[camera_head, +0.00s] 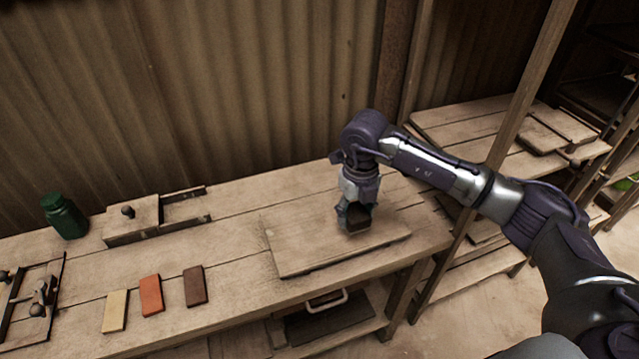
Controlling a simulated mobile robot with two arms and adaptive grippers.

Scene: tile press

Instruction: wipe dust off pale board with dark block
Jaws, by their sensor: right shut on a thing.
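The pale board (300,252) lies flat on the wooden workbench, right of the middle. My right gripper (354,215) points down over the board's right half and is shut on a dark block (357,222). The block is low over the board or touching it; I cannot tell which. My own gripper and wrist hide part of the block and the board's far edge. Dust on the board is too faint to make out clearly. My left gripper is not in view.
On the bench (230,245) lie a cream block (115,310), an orange block (151,295) and a brown block (195,286). Behind them are a green jar (65,216) and a wooden press frame (150,215). A corrugated wall closes the back. A post (515,110) stands right.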

